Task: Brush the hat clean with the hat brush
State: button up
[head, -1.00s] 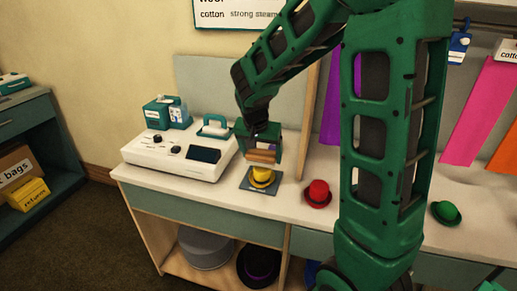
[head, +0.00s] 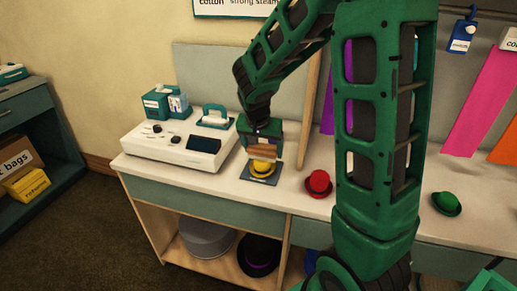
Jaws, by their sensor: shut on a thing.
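A small yellow hat (head: 262,167) with a dark band sits on a dark square mat (head: 257,179) on the counter. My gripper (head: 262,142) is directly above the hat and shut on the hat brush (head: 262,153), a brown, wooden-looking bar. The brush is at the top of the hat; I cannot tell whether it touches. The gripper and brush hide the hat's upper part. A red hat (head: 319,184) and a green hat (head: 446,203) stand farther right on the counter.
A grey hat (head: 205,238) and black hat (head: 258,256) lie on the shelf below.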

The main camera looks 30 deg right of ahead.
jog(key=shift+s+a, duration=0.25)
jog(key=shift+s, duration=0.05)
jog(key=shift+s+r, duration=0.2)
jog(key=shift+w+r, duration=0.2)
jog(key=shift+r, duration=0.7)
jog(key=shift+s+a+r, duration=0.1)
jog(key=shift+s+r, duration=0.05)
jog(key=shift+r, duration=0.2)
jog(key=shift+a+r, duration=0.1)
jog(key=shift+r, duration=2.5)
